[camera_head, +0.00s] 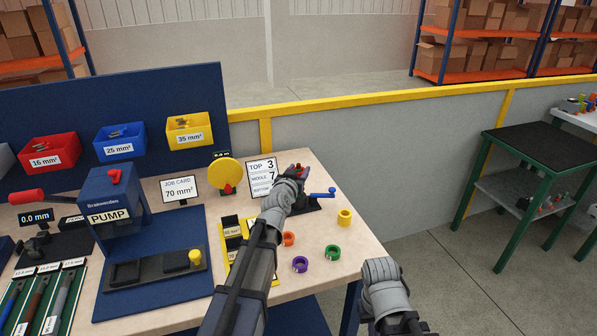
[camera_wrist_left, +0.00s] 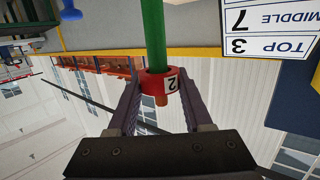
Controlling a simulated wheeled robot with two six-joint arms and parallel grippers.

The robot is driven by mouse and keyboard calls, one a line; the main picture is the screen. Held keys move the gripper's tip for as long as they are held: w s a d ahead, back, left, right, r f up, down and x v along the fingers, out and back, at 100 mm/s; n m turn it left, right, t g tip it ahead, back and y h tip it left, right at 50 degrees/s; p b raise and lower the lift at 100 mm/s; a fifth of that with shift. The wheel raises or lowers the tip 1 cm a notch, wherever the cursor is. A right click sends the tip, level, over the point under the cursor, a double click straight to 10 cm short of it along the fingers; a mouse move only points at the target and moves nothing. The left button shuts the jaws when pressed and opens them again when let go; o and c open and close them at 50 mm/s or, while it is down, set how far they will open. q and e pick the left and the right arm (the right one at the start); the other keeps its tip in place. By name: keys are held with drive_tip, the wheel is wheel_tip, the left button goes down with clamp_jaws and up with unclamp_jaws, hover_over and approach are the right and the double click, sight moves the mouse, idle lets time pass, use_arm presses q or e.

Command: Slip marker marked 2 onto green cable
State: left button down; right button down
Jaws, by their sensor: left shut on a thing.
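The red marker (camera_wrist_left: 172,84) with a 2 on it is between the fingers of my left gripper (camera_wrist_left: 160,92) in the left wrist view. The gripper is shut on it. The green cable (camera_wrist_left: 153,30) comes from the top of that view into the ring, and a copper-coloured tip (camera_wrist_left: 161,100) shows on the other side, so the marker appears to be around the cable's end. In the head view my left gripper (camera_head: 299,172) is at the stand near the table's right corner, mostly hiding marker and cable. My right gripper (camera_head: 403,325) is low at the bottom edge, its fingers unclear.
Loose yellow (camera_head: 345,217), green (camera_head: 332,252), purple (camera_head: 300,264) and orange (camera_head: 288,239) rings lie on the table (camera_head: 330,190). A blue crank (camera_head: 322,193) is right of my left gripper. A TOP 3 / MIDDLE 7 card (camera_head: 262,173) and a yellow disc (camera_head: 226,173) stand behind.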

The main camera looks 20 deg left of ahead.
use_arm(q)
drive_tip(key=shift+c, duration=1.2)
unclamp_jaws()
drive_tip(key=s+r+p, duration=0.1)
drive_tip(key=s, duration=0.6)
drive_tip(key=shift+s, duration=0.35)
